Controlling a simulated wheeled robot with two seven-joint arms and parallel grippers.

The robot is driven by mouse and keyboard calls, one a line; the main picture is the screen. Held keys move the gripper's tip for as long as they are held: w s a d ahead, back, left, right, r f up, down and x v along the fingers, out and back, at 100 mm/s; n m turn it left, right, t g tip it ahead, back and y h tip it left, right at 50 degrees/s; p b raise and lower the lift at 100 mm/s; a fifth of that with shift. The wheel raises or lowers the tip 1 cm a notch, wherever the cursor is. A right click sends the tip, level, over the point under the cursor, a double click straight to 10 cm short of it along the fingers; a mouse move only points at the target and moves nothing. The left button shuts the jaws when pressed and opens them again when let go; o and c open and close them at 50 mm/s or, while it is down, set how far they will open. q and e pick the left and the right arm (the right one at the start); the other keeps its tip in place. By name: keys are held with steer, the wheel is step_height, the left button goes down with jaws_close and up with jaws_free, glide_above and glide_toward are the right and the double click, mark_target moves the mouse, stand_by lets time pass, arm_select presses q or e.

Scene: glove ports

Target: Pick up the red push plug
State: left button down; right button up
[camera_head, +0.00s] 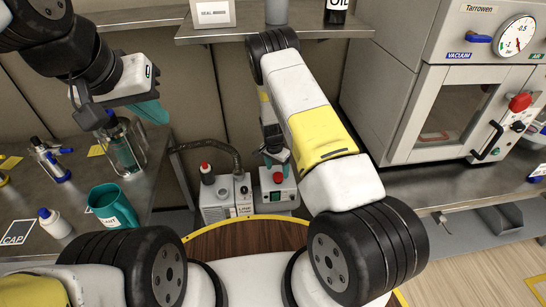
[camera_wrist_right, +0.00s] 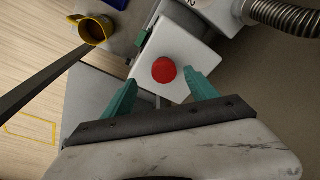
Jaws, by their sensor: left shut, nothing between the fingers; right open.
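The red push plug (camera_head: 278,177) is a round red piece on the top face of a small white-and-grey box (camera_head: 280,196), low at the centre of the head view. In the right wrist view the plug (camera_wrist_right: 164,70) shows ahead of the fingertips, nearly centred between them. My right gripper (camera_head: 275,158) reaches down over the box with teal fingers open and nothing held; the gap to the plug is hard to judge. My left gripper (camera_head: 152,112) is shut and empty, high on the left above the bench, far from the plug.
A pump (camera_head: 222,198) with a ribbed hose (camera_head: 236,153) stands directly left of the box. A teal cup (camera_head: 113,206), a glass bottle (camera_head: 124,148) and a white bottle (camera_head: 54,222) stand on the left bench. A vacuum oven (camera_head: 440,110) fills the right. A shelf (camera_head: 225,33) runs behind.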

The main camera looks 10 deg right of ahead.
mark_target(278, 175)
steer(key=f, duration=0.2)
steer(key=w+f, duration=0.1)
steer(key=f, duration=0.3)
steer(key=shift+w+d+f, duration=0.1)
steer(key=shift+w+d, duration=0.25)
steer(key=shift+c, duration=0.2)
jaws_close()
